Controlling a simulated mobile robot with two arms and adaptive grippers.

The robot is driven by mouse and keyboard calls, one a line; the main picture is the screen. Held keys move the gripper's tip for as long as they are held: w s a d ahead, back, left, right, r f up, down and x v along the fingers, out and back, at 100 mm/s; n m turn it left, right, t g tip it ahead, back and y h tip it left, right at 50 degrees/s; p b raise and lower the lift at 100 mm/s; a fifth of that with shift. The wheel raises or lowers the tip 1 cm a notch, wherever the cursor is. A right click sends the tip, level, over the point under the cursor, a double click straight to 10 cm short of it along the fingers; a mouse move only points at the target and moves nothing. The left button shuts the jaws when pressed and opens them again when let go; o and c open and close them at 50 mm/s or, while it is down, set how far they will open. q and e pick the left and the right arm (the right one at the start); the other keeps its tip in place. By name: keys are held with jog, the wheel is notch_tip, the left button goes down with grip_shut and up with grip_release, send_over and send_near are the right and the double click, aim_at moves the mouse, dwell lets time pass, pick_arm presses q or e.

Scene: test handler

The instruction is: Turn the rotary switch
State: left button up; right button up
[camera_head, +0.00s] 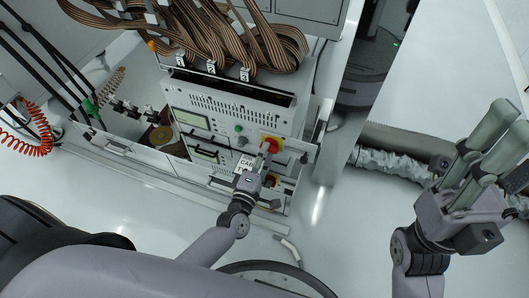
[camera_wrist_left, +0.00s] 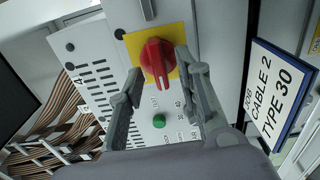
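The rotary switch is a red knob on a yellow plate on the front of a pale panel; it shows in the head view (camera_head: 272,144) and in the left wrist view (camera_wrist_left: 157,62). My left gripper (camera_head: 265,154) reaches up to it from below. In the left wrist view its two fingers (camera_wrist_left: 158,75) are apart, one on each side of the knob, with a visible gap at the left; whether the right finger touches is unclear. The knob's handle points down toward the palm in that view. My right gripper (camera_head: 508,116) is raised at the right, open and empty.
A green button (camera_wrist_left: 159,121) sits beside the switch. Brown ribbon cables (camera_head: 215,35) hang above the panel.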

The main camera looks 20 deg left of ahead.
pick_arm(q)
jog(key=s, duration=1.1)
jog(key=shift+s+a, duration=0.2)
jog(key=shift+s, duration=0.05)
